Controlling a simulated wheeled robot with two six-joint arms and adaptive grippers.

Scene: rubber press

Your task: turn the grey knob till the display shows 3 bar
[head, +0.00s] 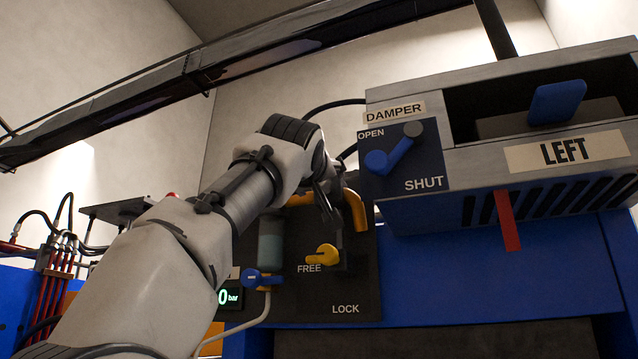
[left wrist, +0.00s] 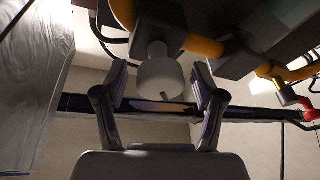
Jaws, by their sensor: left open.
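The grey knob (left wrist: 160,78) shows in the left wrist view as a pale round cap on a stem, with a small dark mark on its rim. My left gripper (left wrist: 159,84) is open, with one finger on each side of the knob and visible gaps between. In the head view my left gripper (head: 328,200) is in front of the dark panel, and I cannot make out the knob there. The display (head: 229,298) shows a green 0 and "bar"; its left part is hidden behind my arm. My right gripper is not in view.
Close by on the panel are a yellow FREE/LOCK lever (head: 322,255), a blue valve handle (head: 258,279) and a yellow pipe (head: 354,210). The damper box with its blue lever (head: 392,155) stands right of my gripper. A red tab (head: 507,220) hangs farther right.

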